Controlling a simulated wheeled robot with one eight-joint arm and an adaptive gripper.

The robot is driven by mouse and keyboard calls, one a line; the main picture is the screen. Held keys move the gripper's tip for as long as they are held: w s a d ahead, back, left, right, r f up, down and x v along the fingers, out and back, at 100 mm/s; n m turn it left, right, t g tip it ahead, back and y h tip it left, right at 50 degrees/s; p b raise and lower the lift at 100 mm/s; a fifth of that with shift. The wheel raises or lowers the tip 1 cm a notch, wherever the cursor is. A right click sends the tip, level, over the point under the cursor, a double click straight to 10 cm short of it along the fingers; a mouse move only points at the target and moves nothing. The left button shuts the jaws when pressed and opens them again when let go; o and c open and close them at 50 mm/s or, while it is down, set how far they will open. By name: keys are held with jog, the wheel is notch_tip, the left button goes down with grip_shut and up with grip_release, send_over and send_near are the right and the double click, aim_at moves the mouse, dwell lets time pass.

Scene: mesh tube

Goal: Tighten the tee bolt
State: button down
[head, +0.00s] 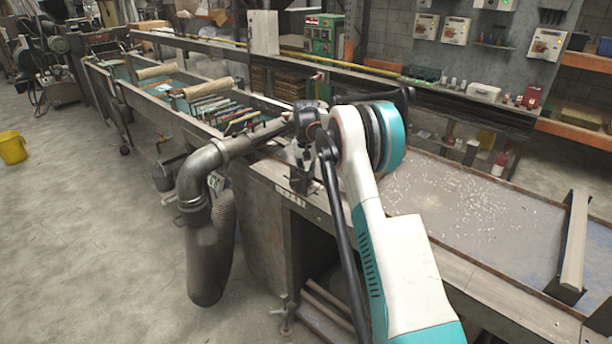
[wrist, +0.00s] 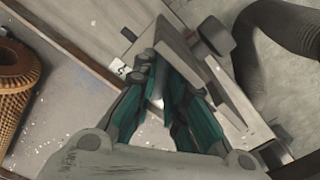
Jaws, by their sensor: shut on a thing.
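In the wrist view my gripper (wrist: 163,75) has its two teal fingers drawn together at the tips. They are shut on the tee bolt, which is mostly hidden; I see only a small pale part between the fingers. A flat grey plate lies just beyond and to the right of the fingertips. In the head view my gripper (head: 302,168) points down at the near edge of the long bench (head: 262,172), beside the end of a grey pipe. The bolt cannot be made out there.
A grey elbow pipe (head: 196,172) hangs left of my gripper and shows at upper right in the wrist view (wrist: 268,50). An orange-brown mesh tube (wrist: 14,95) is at the wrist view's left. The speckled tabletop (head: 450,205) right of my arm is mostly clear.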

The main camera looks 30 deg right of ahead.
jog(key=m, duration=0.5)
jog(key=shift+p, duration=0.4)
dwell(0.3)
jog(key=c, duration=1.9)
grip_release()
notch_tip(320, 180, up, 12)
